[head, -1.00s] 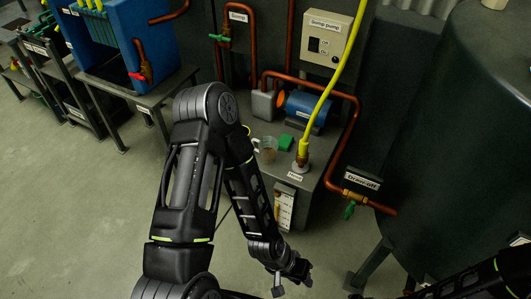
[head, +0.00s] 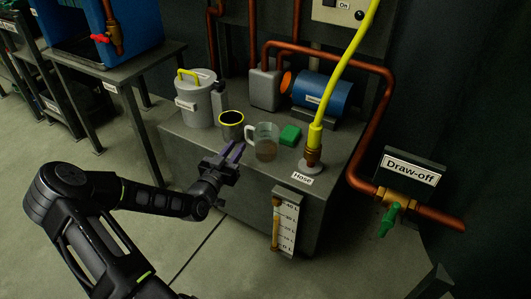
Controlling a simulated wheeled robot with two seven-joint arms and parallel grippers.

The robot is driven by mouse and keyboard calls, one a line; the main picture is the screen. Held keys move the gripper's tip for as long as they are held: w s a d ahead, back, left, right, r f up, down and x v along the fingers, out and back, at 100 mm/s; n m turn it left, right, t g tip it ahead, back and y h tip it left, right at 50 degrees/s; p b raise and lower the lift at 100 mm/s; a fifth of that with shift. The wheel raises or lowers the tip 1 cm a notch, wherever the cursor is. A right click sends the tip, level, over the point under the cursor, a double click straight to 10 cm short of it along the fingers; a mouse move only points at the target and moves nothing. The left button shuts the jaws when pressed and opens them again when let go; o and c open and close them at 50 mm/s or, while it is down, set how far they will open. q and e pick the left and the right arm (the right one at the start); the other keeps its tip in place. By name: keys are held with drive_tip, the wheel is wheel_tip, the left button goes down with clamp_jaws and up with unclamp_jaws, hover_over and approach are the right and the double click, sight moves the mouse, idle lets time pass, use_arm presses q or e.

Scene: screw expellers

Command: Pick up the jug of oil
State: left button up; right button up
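The jug of oil (head: 266,146) is a clear jug with a brownish liquid low in it. It stands upright on the grey sump cabinet top, its handle (head: 250,134) facing left. My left gripper (head: 232,151) is just left of and in front of the jug, at the cabinet's front edge. Its two purplish fingers are apart with nothing seen between them, pointing toward the back of the cabinet top. It appears apart from the jug. My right gripper is not in the picture.
A blue pump (head: 322,95) and copper pipes stand behind.

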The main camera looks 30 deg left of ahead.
sight(246, 132)
use_arm(q)
drive_tip(key=shift+a+r, duration=0.15)
drive_tip(key=shift+a, duration=0.05)
drive_tip(key=shift+w+a+b, duration=0.15)
drive_tip(key=shift+w+b, duration=0.25)
drive_tip(key=shift+w, duration=0.85)
drive_tip(key=w, duration=0.1)
drive_tip(key=w+b, duration=0.1)
drive_tip(key=w, duration=0.1)
drive_tip(key=w+b, duration=0.1)
drive_tip(key=shift+w+a+f, duration=0.25)
drive_tip(key=shift+w+a, duration=0.05)
drive_tip(key=shift+a, duration=0.05)
drive_tip(key=shift+w+a+r, duration=0.1)
drive_tip(key=shift+w, duration=0.2)
